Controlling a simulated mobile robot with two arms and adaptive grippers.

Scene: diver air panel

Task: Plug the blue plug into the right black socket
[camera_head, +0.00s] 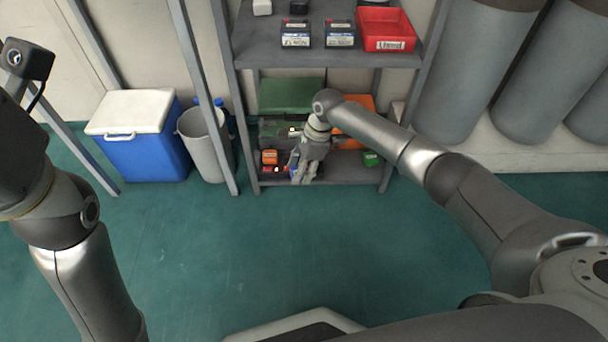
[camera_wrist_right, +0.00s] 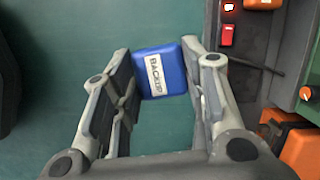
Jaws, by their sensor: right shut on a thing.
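The blue plug (camera_wrist_right: 160,75) is a blue block with a white label reading BACKUP. It sits between the fingertips of my right gripper (camera_wrist_right: 157,66), which is shut on it. In the head view, my right gripper (camera_head: 304,172) is in front of the lower shelf, and only a sliver of blue shows there. The panel (camera_wrist_right: 287,68) at the right of the wrist view is grey-green with a red switch (camera_wrist_right: 227,36) and an orange knob (camera_wrist_right: 306,93). The plug is left of this panel, apart from it. I cannot make out the right black socket. My left gripper is out of view.
A grey shelf rack (camera_head: 262,55) holds a red bin (camera_head: 385,32), a green case (camera_head: 292,95) and small orange and green items. A blue cooler (camera_head: 150,150) and a grey waste bin (camera_head: 207,150) stand to its left. The floor in front is clear.

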